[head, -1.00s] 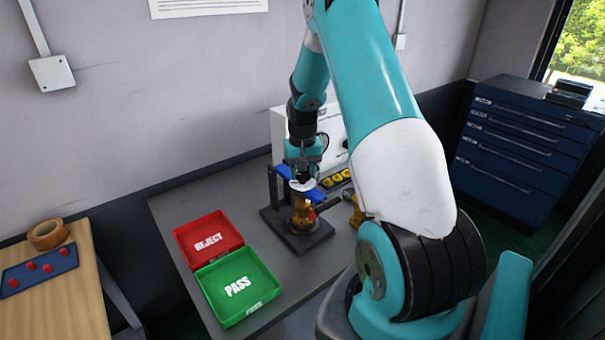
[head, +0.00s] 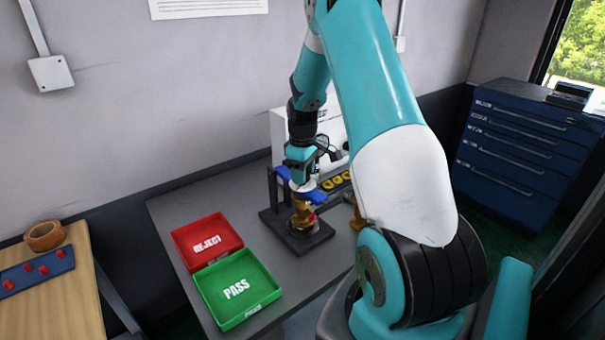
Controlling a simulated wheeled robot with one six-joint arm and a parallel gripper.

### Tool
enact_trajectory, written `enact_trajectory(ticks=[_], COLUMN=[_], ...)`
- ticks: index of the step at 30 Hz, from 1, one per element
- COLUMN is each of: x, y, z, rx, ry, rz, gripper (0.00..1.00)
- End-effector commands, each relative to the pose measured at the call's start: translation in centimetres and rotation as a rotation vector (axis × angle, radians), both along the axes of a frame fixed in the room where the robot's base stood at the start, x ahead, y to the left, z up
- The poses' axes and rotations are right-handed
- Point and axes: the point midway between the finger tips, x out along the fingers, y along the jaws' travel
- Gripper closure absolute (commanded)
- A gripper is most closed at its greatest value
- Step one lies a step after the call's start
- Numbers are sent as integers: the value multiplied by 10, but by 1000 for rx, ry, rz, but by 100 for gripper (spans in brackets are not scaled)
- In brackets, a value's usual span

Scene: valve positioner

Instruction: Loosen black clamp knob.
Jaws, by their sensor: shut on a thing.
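My gripper (head: 301,187) points down over the black clamp stand at the middle of the grey table. It is shut at the top of the assembly on the stand. The black clamp knob cannot be made out and appears hidden by the gripper. A brass-coloured valve body (head: 302,214) with a red part stands on the black base plate (head: 287,236) below the gripper. A blue part (head: 319,197) and a white round part show close around the fingers.
A red REJECT tray (head: 207,240) and a green PASS tray (head: 237,289) lie at the table's left. A white panel box stands behind the stand, with several yellow items (head: 336,182) in front. A wooden table (head: 60,315) is at far left.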

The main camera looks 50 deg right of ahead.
Motion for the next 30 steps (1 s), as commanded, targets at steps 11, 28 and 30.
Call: enact_trajectory(ticks=[11, 28, 30], x=[1, 1, 1], y=[-1, -1, -1], z=[1, 2, 2], rx=[-3, -5, -5], ry=[-4, -5, -5], rz=[340, 615, 624], gripper=[79, 79, 79])
